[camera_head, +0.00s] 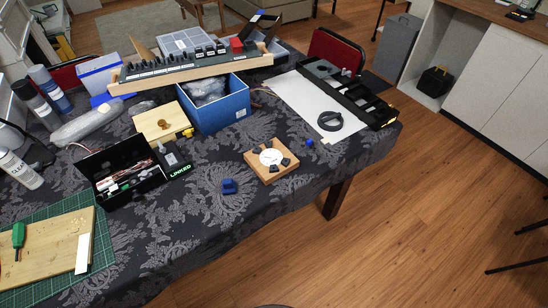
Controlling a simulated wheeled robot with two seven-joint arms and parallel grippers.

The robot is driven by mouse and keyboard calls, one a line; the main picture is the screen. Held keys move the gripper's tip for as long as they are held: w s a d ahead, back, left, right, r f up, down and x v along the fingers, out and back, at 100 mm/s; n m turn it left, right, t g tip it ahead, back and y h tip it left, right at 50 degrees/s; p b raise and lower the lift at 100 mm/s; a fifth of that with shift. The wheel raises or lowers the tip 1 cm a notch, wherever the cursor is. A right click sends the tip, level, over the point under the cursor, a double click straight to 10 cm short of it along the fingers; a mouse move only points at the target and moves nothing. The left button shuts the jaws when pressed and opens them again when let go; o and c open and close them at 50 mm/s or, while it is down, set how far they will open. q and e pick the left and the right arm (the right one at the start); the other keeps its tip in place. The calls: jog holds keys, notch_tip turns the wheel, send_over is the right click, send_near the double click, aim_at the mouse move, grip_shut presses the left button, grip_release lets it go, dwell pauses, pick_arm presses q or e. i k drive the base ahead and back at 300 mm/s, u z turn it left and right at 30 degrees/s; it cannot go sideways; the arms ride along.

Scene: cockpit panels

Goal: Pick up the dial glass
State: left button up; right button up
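A small wooden block (258,166) lies near the front edge of the cloth-covered table. A round white dial face (270,156) sits on it, with small dark pieces beside it. I cannot make out a clear glass disc on the dial at this size. A black ring (330,121) lies on a white sheet to the right; I cannot tell whether it holds glass. Neither of my grippers is in view.
The table (205,235) has a dark patterned cloth. A blue box (222,112), an open black box (112,193), a blue knob-like piece (228,186) and a long black panel (350,92) surround the block. The cloth in front of the block is clear.

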aim_at(312, 149)
jog(key=u, duration=3.85)
jog(key=k, duration=2.05)
jog(key=z, duration=1.55)
